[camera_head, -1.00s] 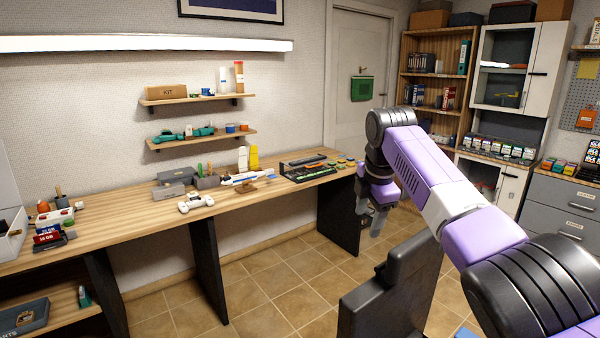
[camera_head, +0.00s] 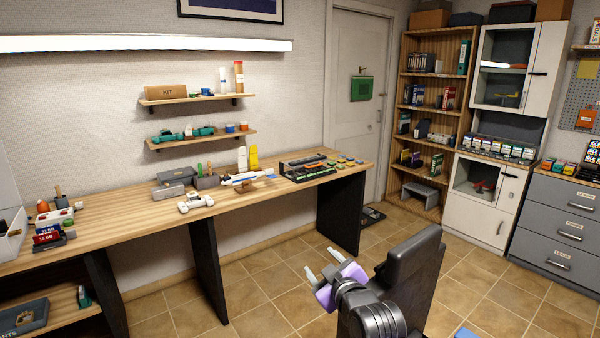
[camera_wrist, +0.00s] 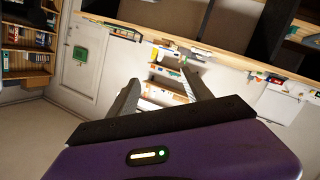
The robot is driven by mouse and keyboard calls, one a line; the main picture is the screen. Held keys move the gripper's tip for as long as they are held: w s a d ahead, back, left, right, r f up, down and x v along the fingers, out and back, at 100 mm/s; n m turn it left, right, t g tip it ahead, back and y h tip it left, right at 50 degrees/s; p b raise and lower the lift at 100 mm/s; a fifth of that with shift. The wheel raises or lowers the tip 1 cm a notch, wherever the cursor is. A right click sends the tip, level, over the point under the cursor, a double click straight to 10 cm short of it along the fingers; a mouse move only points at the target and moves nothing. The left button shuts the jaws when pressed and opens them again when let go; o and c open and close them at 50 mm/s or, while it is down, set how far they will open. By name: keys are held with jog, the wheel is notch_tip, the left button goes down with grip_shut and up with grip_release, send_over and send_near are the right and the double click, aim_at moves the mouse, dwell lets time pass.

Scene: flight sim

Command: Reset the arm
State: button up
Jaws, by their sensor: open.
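My gripper (camera_head: 322,262) is low in the head view, at the lower middle, in front of the workbench and over the tiled floor. Its two grey fingers are apart, with nothing between them. My arm is folded in close, beside my dark column. In the wrist view my gripper (camera_wrist: 157,97) points toward the wall and bench, with its fingers spread and empty. That view is tilted.
A wooden workbench (camera_head: 120,215) with small parts and tools runs along the left wall. Two wall shelves (camera_head: 198,99) hang above it. A bookshelf (camera_head: 438,60), white cabinet (camera_head: 475,222) and grey drawers (camera_head: 560,222) stand at right.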

jog(key=s+d+f+m+h, duration=0.1)
jog(key=s+d+f+m, duration=0.1)
jog(key=s, duration=1.8)
jog(key=s+d+f+m+h, duration=0.1)
jog(key=s+d+m, duration=0.3)
jog(key=s, duration=1.5)
jog(key=s+d+f+m+h, duration=0.2)
jog(key=s+d, duration=0.6)
jog(key=s, duration=1.2)
jog(key=shift+s+d+f+m+h, duration=0.25)
jog(key=shift+s+f+m+h, duration=0.1)
jog(key=shift+m, duration=0.45)
